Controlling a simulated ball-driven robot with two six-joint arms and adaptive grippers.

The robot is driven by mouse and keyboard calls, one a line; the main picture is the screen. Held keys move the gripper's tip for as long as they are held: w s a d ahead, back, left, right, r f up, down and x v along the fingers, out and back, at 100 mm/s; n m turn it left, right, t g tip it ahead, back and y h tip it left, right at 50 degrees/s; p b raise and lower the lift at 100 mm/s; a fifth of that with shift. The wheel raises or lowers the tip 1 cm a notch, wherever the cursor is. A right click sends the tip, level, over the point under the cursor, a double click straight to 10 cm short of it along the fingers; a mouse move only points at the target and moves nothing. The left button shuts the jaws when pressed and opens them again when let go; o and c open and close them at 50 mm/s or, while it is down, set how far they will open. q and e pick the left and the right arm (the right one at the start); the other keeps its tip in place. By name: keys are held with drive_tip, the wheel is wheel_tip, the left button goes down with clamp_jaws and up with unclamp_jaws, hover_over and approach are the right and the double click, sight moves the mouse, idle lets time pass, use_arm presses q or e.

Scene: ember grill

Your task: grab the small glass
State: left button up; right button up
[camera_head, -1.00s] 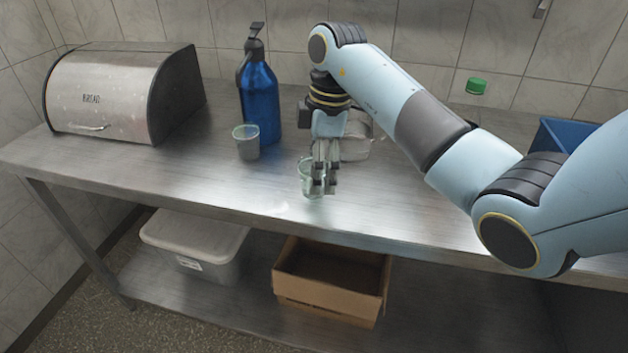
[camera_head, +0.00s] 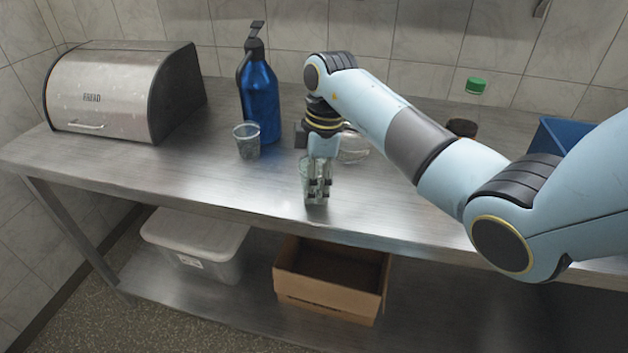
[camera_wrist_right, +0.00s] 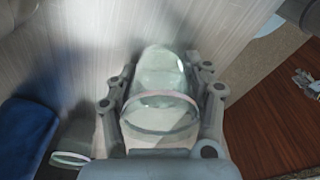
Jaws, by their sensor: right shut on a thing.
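The small glass (camera_head: 305,172) is clear, slightly greenish and stands near the front edge of the steel counter. My right gripper (camera_head: 318,190) reaches down over it from above and is shut on it. In the right wrist view the glass (camera_wrist_right: 160,108) sits between the two fingers (camera_wrist_right: 165,78), its round rim towards the camera. The fingers hide part of it in the head view. Whether its base touches the counter I cannot tell. My left gripper is not in view.
A clear cup (camera_head: 247,143) stands left of the gripper, with a blue pump bottle (camera_head: 260,98) behind it. A glass container (camera_head: 354,147) is partly hidden behind my wrist. A bread box (camera_head: 115,98) stands far left. The counter's front left is clear.

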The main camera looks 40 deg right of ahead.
drive_tip(key=shift+c, duration=0.8)
drive_tip(key=shift+r, duration=0.2)
drive_tip(key=shift+r, duration=1.15)
drive_tip(key=s+d+r+b, duration=0.2)
drive_tip(key=s+d+r, duration=0.2)
drive_tip(key=d+r, duration=0.4)
drive_tip(key=shift+d+r, duration=0.15)
drive_tip(key=shift+d, duration=1.3)
